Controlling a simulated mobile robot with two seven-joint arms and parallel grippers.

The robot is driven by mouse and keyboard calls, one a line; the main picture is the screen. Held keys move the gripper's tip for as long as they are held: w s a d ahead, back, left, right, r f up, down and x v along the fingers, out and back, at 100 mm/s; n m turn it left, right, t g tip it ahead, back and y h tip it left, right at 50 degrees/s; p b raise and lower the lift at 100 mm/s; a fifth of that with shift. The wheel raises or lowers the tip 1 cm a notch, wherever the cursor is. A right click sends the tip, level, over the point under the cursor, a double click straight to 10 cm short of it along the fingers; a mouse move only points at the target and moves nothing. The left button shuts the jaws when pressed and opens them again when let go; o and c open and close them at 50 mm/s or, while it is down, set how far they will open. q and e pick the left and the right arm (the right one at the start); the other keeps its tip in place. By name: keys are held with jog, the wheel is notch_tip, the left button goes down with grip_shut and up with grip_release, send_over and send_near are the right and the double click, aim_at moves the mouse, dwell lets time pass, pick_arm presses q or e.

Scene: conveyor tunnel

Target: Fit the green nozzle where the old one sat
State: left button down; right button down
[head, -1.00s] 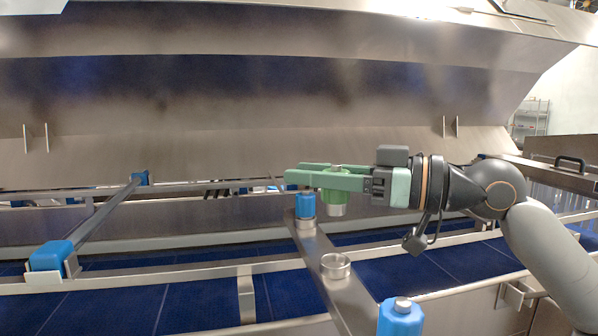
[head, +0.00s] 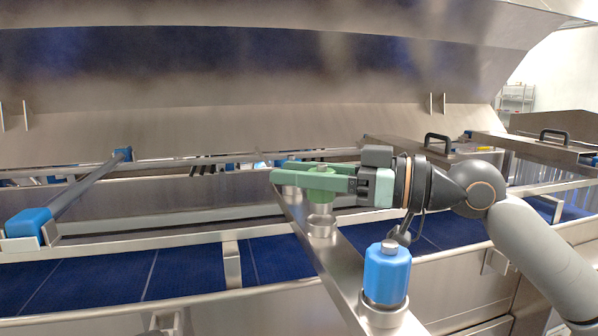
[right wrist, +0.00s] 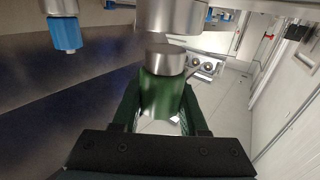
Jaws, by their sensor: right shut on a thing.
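My right gripper (head: 298,178) is shut on the green nozzle (head: 321,179), which is upright with its metal collar pointing down. The nozzle is over the bare metal socket (head: 320,222) on the slanted steel bar (head: 335,262). In the right wrist view the green nozzle (right wrist: 163,96) sits between the fingers, its collar close to the wider socket (right wrist: 172,14) and a little off its centre. I cannot tell whether they touch. My left gripper is not in view.
A blue nozzle (head: 387,274) stands on the near end of the bar. Another at the far end is mostly hidden behind my gripper; a blue nozzle (right wrist: 65,33) shows in the wrist view. Rails and a blue belt (head: 100,275) run below. A steel hood (head: 250,110) rises behind.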

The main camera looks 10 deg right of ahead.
jog(key=shift+f, duration=0.15)
jog(key=shift+f+b, duration=0.8)
jog(key=shift+f, duration=0.3)
dwell(0.4)
jog(key=shift+c, duration=1.8)
grip_release()
jog(key=b+v, duration=0.4)
jog(key=v, duration=0.8)
jog(key=shift+d+b, duration=0.3)
jog(key=shift+s, duration=0.1)
